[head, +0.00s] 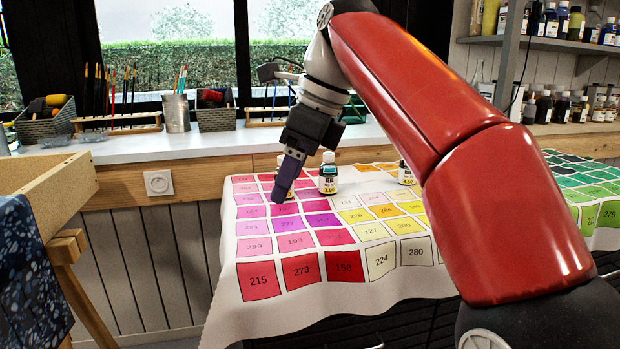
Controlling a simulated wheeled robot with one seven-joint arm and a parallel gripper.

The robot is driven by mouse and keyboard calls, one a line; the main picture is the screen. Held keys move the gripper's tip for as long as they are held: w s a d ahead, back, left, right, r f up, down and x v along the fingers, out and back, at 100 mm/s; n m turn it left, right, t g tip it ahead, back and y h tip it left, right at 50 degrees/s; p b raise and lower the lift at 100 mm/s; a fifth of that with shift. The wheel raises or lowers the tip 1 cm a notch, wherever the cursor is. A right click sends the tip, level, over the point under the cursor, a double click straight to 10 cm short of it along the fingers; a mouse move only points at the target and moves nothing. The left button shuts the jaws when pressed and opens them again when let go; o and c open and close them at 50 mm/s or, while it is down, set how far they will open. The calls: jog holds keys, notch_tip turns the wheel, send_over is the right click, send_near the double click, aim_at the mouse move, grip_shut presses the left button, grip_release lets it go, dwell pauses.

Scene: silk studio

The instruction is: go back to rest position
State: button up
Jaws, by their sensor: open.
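My gripper (287,178) hangs over the back left part of a cloth (300,312) printed with numbered colour squares. Its dark fingers point down, and it is open. A small bottle labelled teal (328,173) stands upright on the cloth just right of the fingers. Another bottle, mostly hidden, stands behind the fingers. A third small bottle (405,173) with a yellow label stands further right, partly covered by my red arm. I see nothing held between the fingers.
A windowsill (130,147) behind holds baskets (45,120) and a tin of brushes (176,112). Shelves of bottles (570,105) stand at the back right. A wooden frame with dark speckled fabric (30,270) is at left. The front of the cloth is clear.

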jog(key=s+d+f+n+t+h, duration=0.1)
jog(key=s+d+f+n, duration=0.4)
jog(key=f, duration=0.4)
jog(key=s+d+f+n+t+h, duration=0.1)
jog(key=s+d+f+n+t, duration=0.1)
jog(key=s+d+f+n, duration=0.4)
jog(key=s+d+f+n+t+h, duration=0.1)
jog(key=s+d+f+n+h, duration=0.1)
jog(key=s+d+f+n, duration=0.4)
notch_tip(320, 180, down, 6)
jog(key=d+n, duration=0.1)
jog(key=n, duration=0.2)
